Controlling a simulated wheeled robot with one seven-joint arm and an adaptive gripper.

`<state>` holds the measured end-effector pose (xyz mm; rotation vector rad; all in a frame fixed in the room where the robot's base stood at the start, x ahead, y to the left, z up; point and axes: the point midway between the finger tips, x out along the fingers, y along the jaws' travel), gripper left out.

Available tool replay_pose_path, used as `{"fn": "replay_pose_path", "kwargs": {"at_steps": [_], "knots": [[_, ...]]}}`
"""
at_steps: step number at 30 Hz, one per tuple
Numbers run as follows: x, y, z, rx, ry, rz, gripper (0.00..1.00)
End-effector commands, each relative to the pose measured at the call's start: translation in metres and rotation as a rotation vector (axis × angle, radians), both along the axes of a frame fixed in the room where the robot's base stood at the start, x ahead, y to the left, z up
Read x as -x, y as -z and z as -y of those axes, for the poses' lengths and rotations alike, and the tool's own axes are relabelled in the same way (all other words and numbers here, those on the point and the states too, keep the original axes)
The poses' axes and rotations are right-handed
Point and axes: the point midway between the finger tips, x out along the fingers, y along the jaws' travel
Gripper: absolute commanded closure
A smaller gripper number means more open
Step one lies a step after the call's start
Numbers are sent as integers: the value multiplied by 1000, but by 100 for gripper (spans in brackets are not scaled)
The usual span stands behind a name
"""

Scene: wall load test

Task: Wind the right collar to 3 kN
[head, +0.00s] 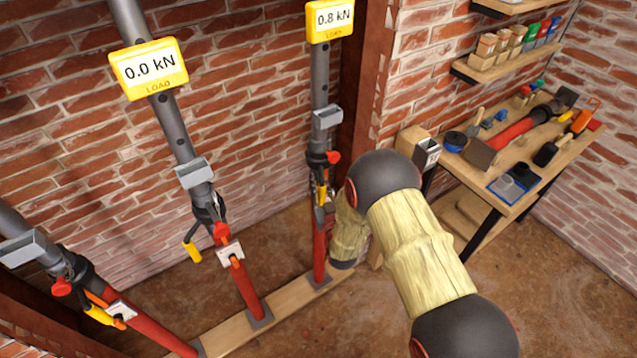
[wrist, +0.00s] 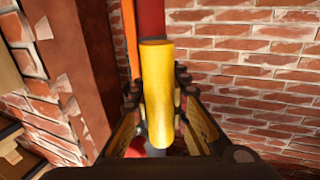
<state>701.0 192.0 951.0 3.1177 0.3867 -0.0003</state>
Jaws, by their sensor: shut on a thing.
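The right prop (head: 319,240) stands upright, with a red lower tube and a grey upper tube. Its load display (head: 331,17) reads 0.8 kN. Its collar (head: 318,158) is dark, with a red knob beside it and a yellow handle (head: 322,194) hanging below. My gripper is at this handle, mostly hidden behind my arm in the head view. In the wrist view my gripper (wrist: 158,128) is shut on the yellow handle (wrist: 157,85), one finger on each side. The red tube (wrist: 151,18) shows behind the handle.
The middle prop (head: 240,275), whose display (head: 149,68) reads 0.0 kN, and a left prop (head: 150,325) stand on a plank (head: 226,337). A brick wall is behind. A workbench (head: 520,195) with tools is at the right. Open floor lies in front of it.

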Motion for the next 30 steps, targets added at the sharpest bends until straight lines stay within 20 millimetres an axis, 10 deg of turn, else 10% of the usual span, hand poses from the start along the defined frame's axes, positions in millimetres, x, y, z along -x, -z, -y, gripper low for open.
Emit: {"fn": "replay_pose_path", "kwargs": {"at_steps": [30], "knots": [[-1, 1, 7, 0, -60, 0, 100]]}}
